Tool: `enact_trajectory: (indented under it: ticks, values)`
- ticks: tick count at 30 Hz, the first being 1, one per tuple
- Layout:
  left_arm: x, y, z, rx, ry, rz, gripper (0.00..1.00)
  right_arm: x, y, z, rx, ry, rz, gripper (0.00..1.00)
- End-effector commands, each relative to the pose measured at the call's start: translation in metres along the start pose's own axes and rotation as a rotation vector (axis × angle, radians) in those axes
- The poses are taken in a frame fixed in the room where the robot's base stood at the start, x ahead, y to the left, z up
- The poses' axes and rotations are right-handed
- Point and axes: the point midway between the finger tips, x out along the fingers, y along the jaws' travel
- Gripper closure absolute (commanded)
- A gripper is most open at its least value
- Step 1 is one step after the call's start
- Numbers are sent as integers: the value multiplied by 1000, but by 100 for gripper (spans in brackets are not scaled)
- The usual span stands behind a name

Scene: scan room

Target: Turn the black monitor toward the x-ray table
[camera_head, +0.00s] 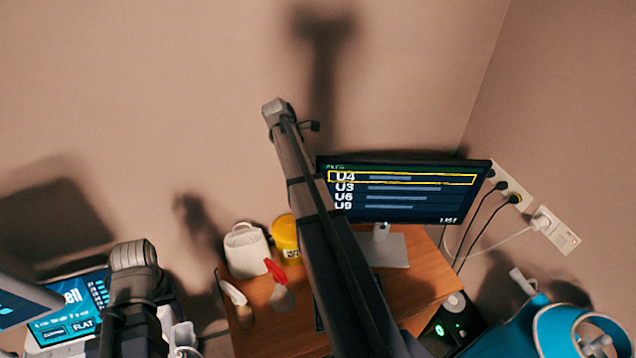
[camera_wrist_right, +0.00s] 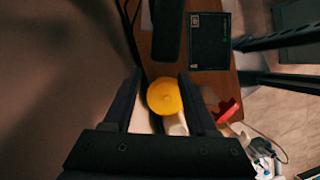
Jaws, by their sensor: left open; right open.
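The black monitor (camera_head: 405,192) stands upright on a grey stand (camera_head: 388,250) on the wooden desk, its lit list screen facing my head camera. A dark slab, perhaps its top edge, shows in the right wrist view (camera_wrist_right: 167,30). My right arm (camera_head: 320,230) crosses the desk and covers the area left of the screen. My right gripper (camera_wrist_right: 165,85) is open and empty, over the yellow tub's lid (camera_wrist_right: 165,97). My left arm (camera_head: 135,300) rises at the lower left; its gripper is open, but its jaws are hard to make out. I cannot identify the x-ray table.
On the desk (camera_head: 420,285) are a white container (camera_head: 246,252), the yellow tub (camera_head: 285,232) and a red-topped bottle (camera_head: 281,296). Cables and sockets (camera_head: 552,230) are right of the monitor. A blue screen (camera_head: 75,308) stands lower left; a teal object (camera_head: 545,330) is lower right.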

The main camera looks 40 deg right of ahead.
Motion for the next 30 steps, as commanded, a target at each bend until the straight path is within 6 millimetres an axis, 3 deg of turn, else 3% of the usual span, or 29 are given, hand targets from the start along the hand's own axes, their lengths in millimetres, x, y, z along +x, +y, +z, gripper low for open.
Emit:
enact_trajectory:
  ticks: [8,21,30]
  values:
    - [15,1,-1,7,0,-1,50,16,0,-1,1,0,0,43]
    - [66,6,-5,18,2,-2,50,71,0,-2,0,0,0,43]
    - [72,6,-5,16,3,-2,50,78,0,0,0,0,0,43]
